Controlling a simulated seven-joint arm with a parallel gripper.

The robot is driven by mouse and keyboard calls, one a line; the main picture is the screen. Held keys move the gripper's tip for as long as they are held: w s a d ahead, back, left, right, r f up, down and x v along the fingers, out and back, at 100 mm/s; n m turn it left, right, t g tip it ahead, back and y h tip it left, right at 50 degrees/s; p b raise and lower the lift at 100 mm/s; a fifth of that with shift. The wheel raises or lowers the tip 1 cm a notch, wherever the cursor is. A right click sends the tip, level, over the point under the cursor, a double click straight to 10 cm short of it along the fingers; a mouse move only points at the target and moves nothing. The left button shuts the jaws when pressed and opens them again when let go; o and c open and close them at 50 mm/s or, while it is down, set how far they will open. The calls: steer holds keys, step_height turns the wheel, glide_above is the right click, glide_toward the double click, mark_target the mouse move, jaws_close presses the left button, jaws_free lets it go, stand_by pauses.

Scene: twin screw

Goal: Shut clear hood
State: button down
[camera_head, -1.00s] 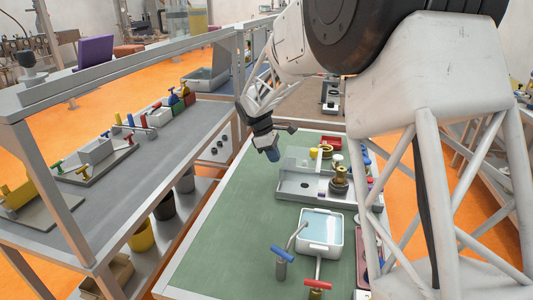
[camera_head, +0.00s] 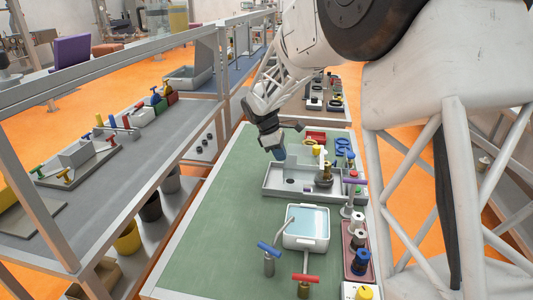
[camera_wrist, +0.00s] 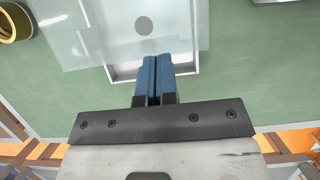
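A pale grey tray (camera_head: 275,195) sits on the green bench top and also shows at the top of the wrist view (camera_wrist: 189,68). A see-through panel (camera_wrist: 85,50), seemingly the clear hood, spreads across and beyond this tray in the wrist view. Its edges are faint, and I cannot tell its tilt. My gripper (camera_wrist: 152,80) has blue fingertips pressed together with nothing visible between them. The tips overlap the tray's near edge in the wrist view; contact cannot be told. In the head view, my gripper (camera_head: 279,154) points down at the tray's back left.
A brass part (camera_head: 325,175) stands at the tray's right end. A white basin (camera_head: 306,241) is in front, with a blue-handled tap (camera_head: 269,257) and a red-handled tap (camera_head: 305,283). Knobs line the right edge. The green bench left of the tray is clear.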

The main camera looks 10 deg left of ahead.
mark_target(291, 159)
steer(key=d, duration=0.7)
steer(key=shift+d+f, duration=0.15)
steer(key=shift+d, duration=0.2)
steer(key=shift+a, duration=0.1)
steer(key=shift+a, duration=0.55)
steer(key=a, duration=0.3)
steer(key=shift+a, duration=0.1)
steer(key=v, duration=1)
steer(key=shift+r, duration=0.2)
steer(key=w+a+r, duration=0.2)
steer(key=a+r, duration=0.1)
steer(key=a, duration=0.1)
steer(key=shift+w+a+r, duration=0.35)
steer(key=shift+r, duration=0.05)
